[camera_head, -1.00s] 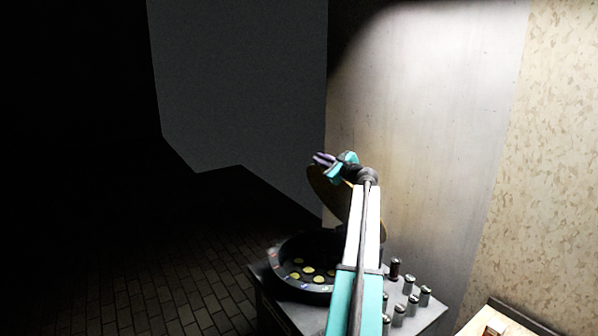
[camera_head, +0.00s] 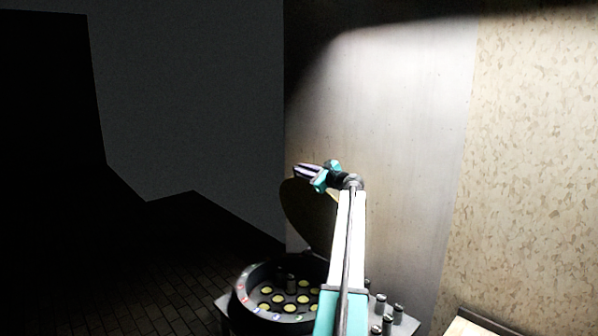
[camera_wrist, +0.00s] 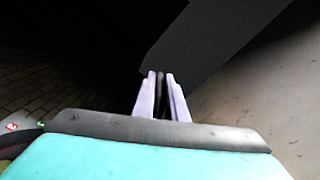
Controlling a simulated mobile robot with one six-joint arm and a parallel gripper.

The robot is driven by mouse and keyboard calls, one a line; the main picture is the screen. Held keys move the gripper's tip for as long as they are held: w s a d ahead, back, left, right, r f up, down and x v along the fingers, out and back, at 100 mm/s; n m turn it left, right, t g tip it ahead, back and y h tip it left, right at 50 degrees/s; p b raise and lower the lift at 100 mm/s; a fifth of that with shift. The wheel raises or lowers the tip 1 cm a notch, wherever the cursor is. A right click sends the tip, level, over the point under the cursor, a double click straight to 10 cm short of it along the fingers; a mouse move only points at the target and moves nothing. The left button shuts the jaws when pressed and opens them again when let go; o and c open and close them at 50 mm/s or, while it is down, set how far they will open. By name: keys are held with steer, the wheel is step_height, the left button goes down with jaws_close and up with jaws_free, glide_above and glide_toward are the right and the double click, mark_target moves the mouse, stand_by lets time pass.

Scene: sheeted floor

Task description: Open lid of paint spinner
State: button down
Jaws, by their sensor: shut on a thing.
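The paint spinner's dark round basin (camera_head: 240,294) is at the bottom centre of the head view, uncovered, with yellow round spots inside. My gripper (camera_head: 303,172) is at the lid's upper edge, fingers pointing left. In the wrist view its pale fingers (camera_wrist: 161,95) are close together with a thin dark strip between them. They are shut on the lid, though the contact itself is hard to make out. A piece of the spinner's rim (camera_wrist: 12,128) shows at the wrist view's lower left.
Several metal cylinders (camera_head: 388,312) stand right of the basin, beside my arm. A wooden-topped surface (camera_head: 468,325) is at the bottom right. A pale wall (camera_head: 390,150) rises close behind the lid. The dark brick floor (camera_head: 130,285) to the left looks clear.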

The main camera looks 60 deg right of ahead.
steer(key=c, duration=1.8)
jaws_free()
steer(key=shift+s+d+f, duration=0.25)
steer(key=shift+s+f, duration=0.05)
steer(key=shift+f, duration=0.05)
steer(key=shift+w+a+r, duration=0.15)
steer(key=shift+w+a, duration=0.15)
steer(key=shift+w, duration=0.15)
steer(key=shift+s, duration=0.1)
